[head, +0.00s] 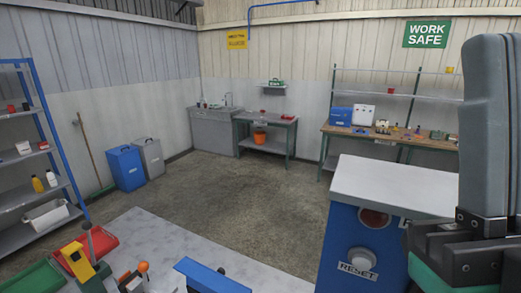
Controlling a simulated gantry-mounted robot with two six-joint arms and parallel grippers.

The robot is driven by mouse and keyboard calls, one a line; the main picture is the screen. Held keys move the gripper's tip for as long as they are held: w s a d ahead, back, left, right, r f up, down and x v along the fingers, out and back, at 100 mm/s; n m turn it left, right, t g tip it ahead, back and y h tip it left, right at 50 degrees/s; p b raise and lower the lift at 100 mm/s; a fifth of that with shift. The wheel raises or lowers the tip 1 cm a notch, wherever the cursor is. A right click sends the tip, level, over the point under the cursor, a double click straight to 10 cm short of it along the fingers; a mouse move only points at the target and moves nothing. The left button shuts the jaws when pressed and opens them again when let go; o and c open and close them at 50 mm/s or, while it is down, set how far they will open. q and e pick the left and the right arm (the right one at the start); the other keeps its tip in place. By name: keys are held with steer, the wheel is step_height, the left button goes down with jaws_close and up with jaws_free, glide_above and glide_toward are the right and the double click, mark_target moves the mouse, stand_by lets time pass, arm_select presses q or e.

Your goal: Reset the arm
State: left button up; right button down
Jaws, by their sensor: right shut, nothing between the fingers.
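My right gripper (488,60) is large and close at the right edge, pointing up. Its grey fingers are together with nothing between them. It stands to the right of a blue cabinet (335,262) with a white top and appears apart from it, though its base covers part of the cabinet's right side. On the cabinet front are a white round knob or button (362,259) above a RESET label (357,270) and a dark red round fitting (373,218). My left gripper is not in view.
A light grey table (165,245) at the bottom holds red and green trays, a yellow part, levers and a blue bar (210,277). Shelves (35,160) stand at the left, a workbench (345,131) at the back right. The concrete floor between is clear.

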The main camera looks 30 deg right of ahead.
steer(key=w+a+f+n+g+y, duration=0.1)
steer(key=w+a+f+g+y, duration=0.25)
steer(key=w+y, duration=0.6)
step_height(320, 180, up, 25)
steer(key=s+p, duration=0.1)
steer(key=p, duration=2.4)
steer(key=shift+s+d+f+y, duration=0.15)
steer(key=shift+d+f+y, duration=0.05)
steer(key=shift+d+y, duration=0.2)
